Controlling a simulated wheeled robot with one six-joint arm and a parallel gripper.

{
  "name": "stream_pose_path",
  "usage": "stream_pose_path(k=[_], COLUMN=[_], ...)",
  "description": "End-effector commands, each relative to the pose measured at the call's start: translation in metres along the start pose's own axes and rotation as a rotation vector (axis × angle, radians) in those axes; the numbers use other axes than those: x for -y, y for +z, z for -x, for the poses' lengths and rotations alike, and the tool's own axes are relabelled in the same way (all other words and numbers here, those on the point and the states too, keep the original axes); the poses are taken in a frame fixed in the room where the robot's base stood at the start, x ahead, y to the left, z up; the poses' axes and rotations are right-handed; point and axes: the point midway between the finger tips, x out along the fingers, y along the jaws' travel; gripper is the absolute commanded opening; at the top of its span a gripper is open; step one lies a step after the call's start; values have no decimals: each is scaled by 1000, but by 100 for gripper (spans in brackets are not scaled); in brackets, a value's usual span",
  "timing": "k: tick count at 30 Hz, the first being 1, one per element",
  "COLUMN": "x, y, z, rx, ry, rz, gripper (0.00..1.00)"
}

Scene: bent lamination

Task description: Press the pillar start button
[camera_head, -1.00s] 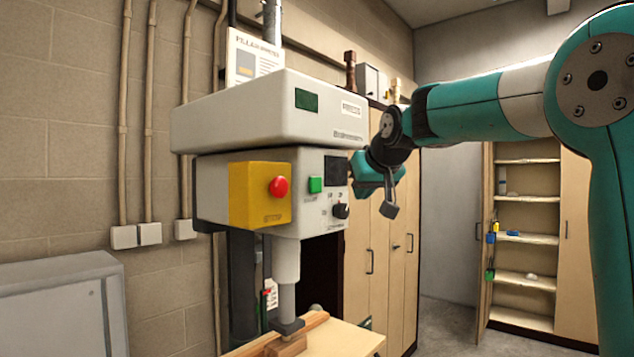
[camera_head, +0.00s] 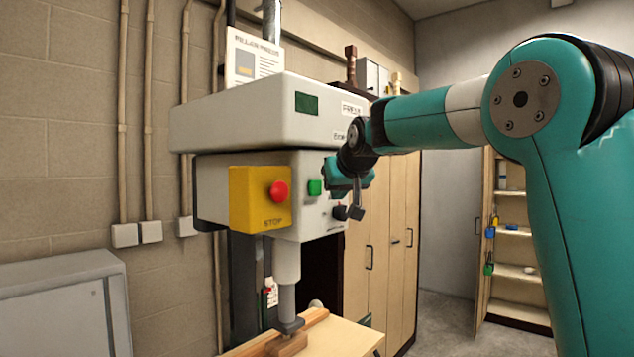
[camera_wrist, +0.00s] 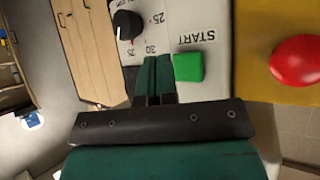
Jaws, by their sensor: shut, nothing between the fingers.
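The pillar press (camera_head: 270,125) stands against the brick wall. Its green start button (camera_head: 315,187) is on the front panel, right of the red stop button (camera_head: 278,191) on its yellow plate. In the wrist view the green start button (camera_wrist: 188,67) lies under the START lettering, which appears upside down. My gripper (camera_head: 335,180) is at the panel, just right of the green button in the head view. In the wrist view its shut, empty fingers (camera_wrist: 155,62) point at the panel right beside the button's left edge. I cannot tell whether they touch the panel.
A black dial (camera_wrist: 127,24) is on the panel near my fingers. The red stop button (camera_wrist: 297,62) is on the other side of the green button. Below the press head, wooden strips lie on a pale table (camera_head: 340,338). Wooden cabinets (camera_head: 375,230) stand behind.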

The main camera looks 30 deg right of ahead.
Motion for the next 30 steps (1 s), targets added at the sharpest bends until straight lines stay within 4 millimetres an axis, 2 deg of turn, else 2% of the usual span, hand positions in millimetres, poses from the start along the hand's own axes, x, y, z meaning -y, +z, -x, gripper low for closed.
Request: stream_pose_path(k=[9,30], x=[11,11], y=[-11,-11], z=[-14,-15], rx=[-1,0], ry=[0,0], rz=[0,0], gripper=[0,0])
